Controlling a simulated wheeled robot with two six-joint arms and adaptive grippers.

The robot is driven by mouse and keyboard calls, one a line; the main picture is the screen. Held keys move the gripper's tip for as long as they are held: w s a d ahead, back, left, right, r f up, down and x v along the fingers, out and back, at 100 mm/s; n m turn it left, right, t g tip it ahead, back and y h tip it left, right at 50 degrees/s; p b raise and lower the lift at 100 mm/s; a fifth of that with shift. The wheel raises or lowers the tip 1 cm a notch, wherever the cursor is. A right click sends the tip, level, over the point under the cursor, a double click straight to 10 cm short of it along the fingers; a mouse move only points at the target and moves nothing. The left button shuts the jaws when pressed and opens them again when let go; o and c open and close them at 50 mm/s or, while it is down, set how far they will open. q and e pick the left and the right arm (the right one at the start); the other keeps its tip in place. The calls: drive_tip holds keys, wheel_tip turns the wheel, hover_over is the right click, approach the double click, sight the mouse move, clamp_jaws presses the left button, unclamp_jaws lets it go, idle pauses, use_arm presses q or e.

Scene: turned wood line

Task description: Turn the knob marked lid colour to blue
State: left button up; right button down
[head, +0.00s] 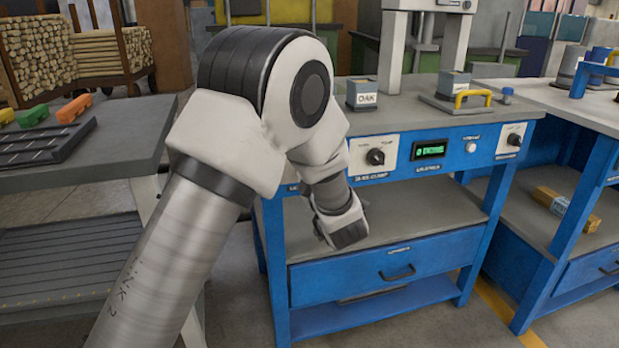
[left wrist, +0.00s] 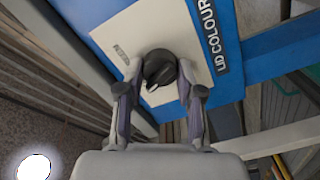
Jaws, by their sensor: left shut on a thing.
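The lid colour knob (left wrist: 160,66) is round and black, on a pale plate (left wrist: 112,32) set in a blue panel. A dark label (left wrist: 207,36) beside it reads "LID COLOUR". My left gripper (left wrist: 161,90) is shut on the knob in the left wrist view, one finger on each side. The knob's pointer direction is not clear, and small print on the plate is too blurred to read. In the head view my left arm covers the knob, and the left fingertips cannot be made out. My right gripper is not in view.
The blue bench (head: 391,262) has another dial (head: 375,156), a green-lit display (head: 431,150) and a further dial (head: 514,139) on its front. A block marked OAK (head: 362,95) stands on top. A grey table (head: 120,130) with coloured pieces stands left.

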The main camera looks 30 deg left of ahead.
use_arm(q)
drive_tip(key=shift+n+b, duration=0.85)
drive_tip(key=shift+n, duration=0.35)
drive_tip(key=o, duration=1.1)
drive_tip(key=shift+o, duration=0.2)
drive_tip(key=v, duration=0.7)
drive_tip(key=shift+s+d, duration=0.15)
drive_tip(key=shift+s, duration=0.05)
